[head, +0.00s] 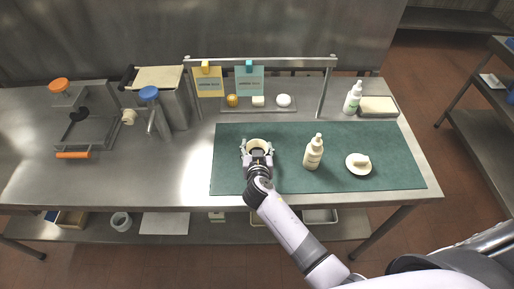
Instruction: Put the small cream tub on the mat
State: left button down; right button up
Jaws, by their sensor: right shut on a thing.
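The small cream tub (258,144) is at the left part of the green mat (390,150). My right gripper (258,150) is shut on the tub, with a finger on each side of it. The gripper and wrist hide the tub's lower front, so I cannot tell whether its base touches the mat. My left gripper is not in view.
A cream pump bottle (313,155) stands on the mat right of the tub. A white saucer (358,169) with a pale block (361,160) is farther right. A metal rack (262,61) with hanging cards stands behind. Bare steel counter (185,165) lies left of the mat.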

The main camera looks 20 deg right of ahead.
jog(key=shift+f, duration=0.15)
jog(key=o, duration=1.1)
jog(key=shift+o, duration=0.2)
jog(key=shift+r, duration=0.2)
jog(key=b+v, duration=0.2)
jog(key=v, duration=0.9)
jog(key=shift+s+a+f, duration=0.1)
jog(key=shift+s+f, duration=0.05)
jog(key=shift+s, duration=0.05)
jog(key=shift+s+a+r, duration=0.1)
jog(key=shift+s+r, duration=0.15)
